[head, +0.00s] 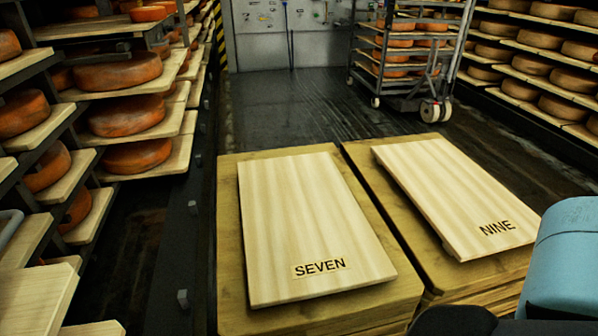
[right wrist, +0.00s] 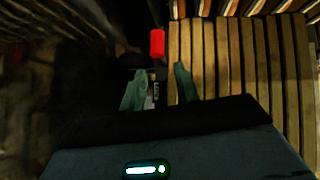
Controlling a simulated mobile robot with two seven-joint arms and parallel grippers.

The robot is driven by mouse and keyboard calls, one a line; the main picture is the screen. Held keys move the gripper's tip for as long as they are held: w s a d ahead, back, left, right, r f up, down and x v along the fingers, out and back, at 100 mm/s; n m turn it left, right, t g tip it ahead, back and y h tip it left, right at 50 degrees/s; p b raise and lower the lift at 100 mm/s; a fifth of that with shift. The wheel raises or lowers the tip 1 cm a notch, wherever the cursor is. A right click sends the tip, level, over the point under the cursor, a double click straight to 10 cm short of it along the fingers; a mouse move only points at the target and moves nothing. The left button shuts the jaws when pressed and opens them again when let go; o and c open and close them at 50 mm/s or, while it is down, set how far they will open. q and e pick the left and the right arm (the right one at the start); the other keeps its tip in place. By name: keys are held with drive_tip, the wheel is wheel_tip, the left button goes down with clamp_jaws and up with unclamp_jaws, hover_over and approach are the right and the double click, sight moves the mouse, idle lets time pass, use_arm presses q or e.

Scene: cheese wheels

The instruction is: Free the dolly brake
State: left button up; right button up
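A small bright red block (right wrist: 157,43), possibly the brake pedal, shows in the right wrist view beside a stack of wooden boards (right wrist: 232,50). My right gripper (right wrist: 158,84) has its two greenish fingers spread apart, with the red block just beyond their tips and not between them. A small pale labelled part shows between the fingers, too dark to make out. In the head view, the red block is not visible. My blue right arm (head: 563,262) is at the lower right there, and its gripper is out of that view. My left gripper is in neither view.
Two wooden stacks stand side by side in front, topped by pale boards marked SEVEN (head: 310,220) and NINE (head: 455,195). Cheese shelves line both sides. A wheeled metal rack (head: 440,88) stands farther back. The dark floor (head: 285,105) between is clear.

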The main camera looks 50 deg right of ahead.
drive_tip(key=b+x, duration=0.2)
drive_tip(key=x, duration=0.5)
drive_tip(key=shift+w, duration=0.1)
clamp_jaws()
